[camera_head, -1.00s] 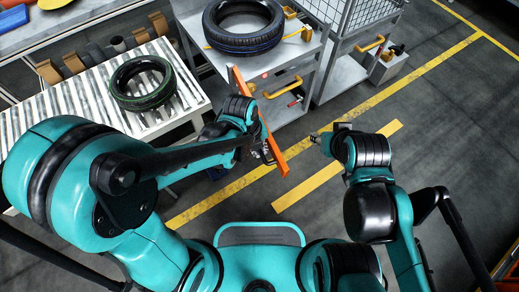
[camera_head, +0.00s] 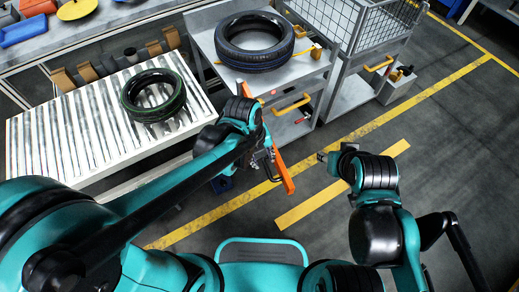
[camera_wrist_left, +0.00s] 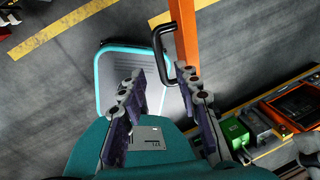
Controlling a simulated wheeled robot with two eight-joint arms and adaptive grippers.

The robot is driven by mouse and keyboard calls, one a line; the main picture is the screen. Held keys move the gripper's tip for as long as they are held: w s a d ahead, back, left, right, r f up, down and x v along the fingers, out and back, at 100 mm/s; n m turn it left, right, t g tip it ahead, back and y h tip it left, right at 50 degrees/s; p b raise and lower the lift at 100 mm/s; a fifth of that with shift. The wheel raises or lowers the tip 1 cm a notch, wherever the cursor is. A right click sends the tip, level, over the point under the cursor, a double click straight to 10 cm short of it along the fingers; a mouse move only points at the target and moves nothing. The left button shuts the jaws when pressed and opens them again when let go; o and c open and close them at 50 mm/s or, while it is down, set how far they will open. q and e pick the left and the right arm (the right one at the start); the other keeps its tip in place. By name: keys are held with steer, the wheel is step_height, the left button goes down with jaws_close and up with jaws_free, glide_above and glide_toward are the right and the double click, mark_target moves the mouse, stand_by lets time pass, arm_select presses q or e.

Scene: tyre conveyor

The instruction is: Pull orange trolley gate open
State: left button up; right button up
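The orange trolley gate (camera_head: 283,172) shows as a narrow orange bar beside the trolley (camera_head: 325,65), partly hidden behind my left arm. In the left wrist view, the orange bar (camera_wrist_left: 187,38) carries a black handle (camera_wrist_left: 161,45). My left gripper (camera_head: 269,160) is beside the bar, at the handle. In the left wrist view, its two fingers (camera_wrist_left: 162,82) are apart, and the handle's lower end is close to the right finger's tip. I cannot tell if they touch. My right gripper (camera_head: 324,157) is above the floor, right of the gate; its finger gap is too small to judge.
A tyre (camera_head: 254,42) lies on the trolley top, and another tyre (camera_head: 153,95) lies on the roller conveyor (camera_head: 60,140) at left. A wire-basket cart (camera_head: 375,60) stands at right. The floor (camera_head: 440,150) at right is clear.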

arm_select(q)
step_height(320, 180, up, 7)
steer(key=a, duration=0.1)
steer(key=shift+s+a+f, duration=0.15)
steer(key=shift+s+f, duration=0.05)
steer(key=shift+s, duration=0.05)
stand_by(0.4)
steer(key=s+a+r+n+t+y, duration=0.1)
steer(key=a+n+t, duration=0.2)
steer(key=a+n, duration=0.5)
steer(key=s+a+r+n+t+y, duration=0.1)
steer(key=a+n+t, duration=0.2)
steer(key=n, duration=2)
steer(key=a, duration=0.4)
steer(key=shift+s+a+n, duration=0.3)
steer(key=shift+s+a, duration=0.05)
